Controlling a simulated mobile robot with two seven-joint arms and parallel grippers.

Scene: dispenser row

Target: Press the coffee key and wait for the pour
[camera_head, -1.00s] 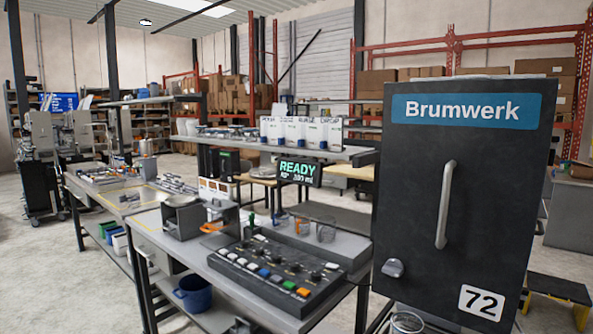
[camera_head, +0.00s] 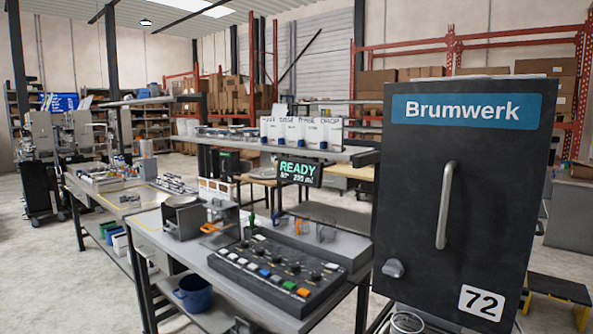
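A black key panel (camera_head: 322,283) lies on the grey bench in the middle. Its front row has several white keys, then blue ones, a green key (camera_head: 290,285) and an orange key (camera_head: 303,292); knobs sit behind them. The key labels are too small to read, so I cannot tell which is coffee. A display (camera_head: 298,172) above the panel reads READY in green, with a smaller line that seems to end in 295 ml. A tall dark Brumwerk cabinet (camera_head: 462,200) numbered 72 stands at right with a handle. Neither of my grippers is in view.
A clear cup (camera_head: 407,322) is cut off below the cabinet. A shelf (camera_head: 250,145) carries labelled white packs. A blue pot (camera_head: 193,294) sits on the lower shelf. Open floor (camera_head: 60,285) lies at left.

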